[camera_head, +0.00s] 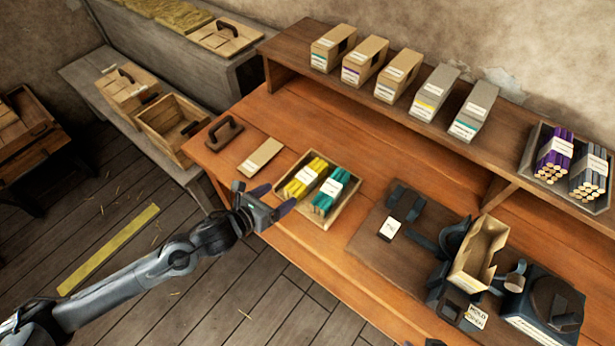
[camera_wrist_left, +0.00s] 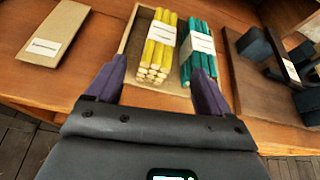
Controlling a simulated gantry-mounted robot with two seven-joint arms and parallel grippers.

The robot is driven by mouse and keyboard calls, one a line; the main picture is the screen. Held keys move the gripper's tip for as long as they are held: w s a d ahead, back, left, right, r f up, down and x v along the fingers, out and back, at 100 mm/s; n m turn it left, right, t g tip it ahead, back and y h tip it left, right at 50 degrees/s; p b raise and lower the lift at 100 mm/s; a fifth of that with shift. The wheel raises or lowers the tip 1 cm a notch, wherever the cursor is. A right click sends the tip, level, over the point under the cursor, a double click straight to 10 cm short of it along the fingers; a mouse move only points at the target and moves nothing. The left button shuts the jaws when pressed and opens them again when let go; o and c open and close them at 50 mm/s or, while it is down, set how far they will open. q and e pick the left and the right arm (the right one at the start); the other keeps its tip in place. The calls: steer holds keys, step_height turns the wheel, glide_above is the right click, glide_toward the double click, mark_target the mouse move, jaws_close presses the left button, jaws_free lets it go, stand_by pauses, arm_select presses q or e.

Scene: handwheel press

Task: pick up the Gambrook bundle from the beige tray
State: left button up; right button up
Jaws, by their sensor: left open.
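The beige tray (camera_head: 345,206) stands on the wooden bench and holds two bundles of sticks. The yellow bundle (camera_head: 296,187) lies on the left and the teal bundle (camera_head: 322,206) on the right, each with a white paper band. The band print is too small to read, so I cannot tell which is Gambrook. My left gripper (camera_head: 264,194) is open and empty at the tray's near left side. In the left wrist view, its fingers (camera_wrist_left: 162,76) point toward the tray, with the yellow bundle (camera_wrist_left: 159,50) ahead between them and the teal bundle (camera_wrist_left: 198,45) ahead of the right finger.
A flat labelled card piece (camera_head: 260,157) lies left of the tray. A dark handle (camera_head: 225,133) is behind it. The press (camera_head: 535,305) with a beige box (camera_head: 478,253) stands right. Several labelled boxes and a tray of purple and grey bundles (camera_head: 570,165) are on the raised shelf.

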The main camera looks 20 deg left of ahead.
mark_target(306, 176)
arm_select(q)
steer(key=shift+m, duration=0.9)
steer(key=shift+w+r+b+x, duration=0.1)
steer(key=shift+r+x, duration=0.1)
steer(key=shift+x, duration=1.65)
steer(key=shift+w+r+b+x, duration=0.1)
steer(key=shift+r+x, duration=0.05)
steer(key=shift+x, duration=1.65)
steer(key=shift+r+b+x, duration=0.1)
steer(key=shift+r+x, duration=0.1)
steer(key=shift+x, duration=1.65)
steer(key=shift+d, duration=0.1)
